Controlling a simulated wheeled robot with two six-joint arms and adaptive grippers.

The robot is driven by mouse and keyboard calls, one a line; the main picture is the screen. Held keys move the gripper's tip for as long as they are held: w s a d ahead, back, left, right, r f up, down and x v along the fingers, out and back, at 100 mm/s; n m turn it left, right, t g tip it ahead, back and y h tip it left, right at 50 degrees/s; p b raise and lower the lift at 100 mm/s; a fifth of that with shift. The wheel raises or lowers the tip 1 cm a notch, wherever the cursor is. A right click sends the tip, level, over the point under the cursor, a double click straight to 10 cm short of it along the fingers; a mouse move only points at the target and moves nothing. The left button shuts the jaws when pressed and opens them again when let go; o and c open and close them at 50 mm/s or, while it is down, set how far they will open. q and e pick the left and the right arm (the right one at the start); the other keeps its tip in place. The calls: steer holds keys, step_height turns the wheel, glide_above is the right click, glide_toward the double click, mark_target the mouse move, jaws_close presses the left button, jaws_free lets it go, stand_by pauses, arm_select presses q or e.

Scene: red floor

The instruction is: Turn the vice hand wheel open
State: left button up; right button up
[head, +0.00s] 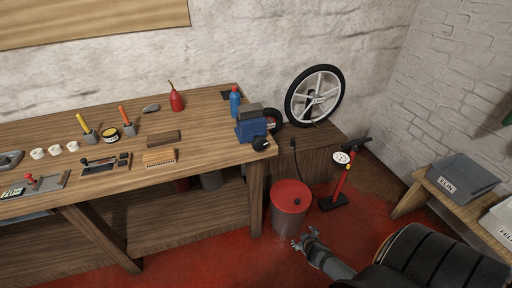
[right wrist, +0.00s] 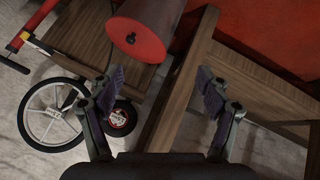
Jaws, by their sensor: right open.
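A blue vice (head: 251,129) with a grey top sits at the right front corner of the wooden workbench (head: 215,108). A dark round part, likely its hand wheel (head: 261,144), faces the front edge. I cannot make out the vice in the right wrist view. My right gripper (head: 309,240) is low over the red floor, in front of and below the bench corner, well apart from the vice. In the right wrist view the right gripper (right wrist: 160,82) has its fingers spread with nothing between them. My left gripper is not in view.
A red-lidded bin (head: 291,198) stands between my right gripper and the bench; it also shows in the right wrist view (right wrist: 137,35). A red floor pump (head: 340,182) and a spoked wheel (head: 315,96) are to the right. A blue bottle (head: 235,102) stands behind the vice.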

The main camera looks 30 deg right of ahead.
steer(key=w+r+t+b, duration=0.1)
steer(key=w+r+t, duration=0.2)
steer(key=w+r, duration=0.6)
steer(key=t+b, duration=0.3)
steer(key=t, duration=0.4)
glide_toward(260, 145)
steer(key=shift+n+t, duration=0.3)
steer(key=shift+n, duration=0.1)
steer(key=x, duration=0.3)
steer(key=p+x, duration=0.1)
steer(key=x, duration=0.3)
steer(key=p+x, duration=0.1)
steer(key=x, duration=0.3)
steer(key=shift+w+d+f, duration=0.1)
steer(key=shift+f, duration=0.25)
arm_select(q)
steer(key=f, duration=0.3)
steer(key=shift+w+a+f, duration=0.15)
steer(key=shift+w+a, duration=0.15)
arm_select(e)
steer(key=c, duration=1.2)
steer(key=shift+o, duration=0.2)
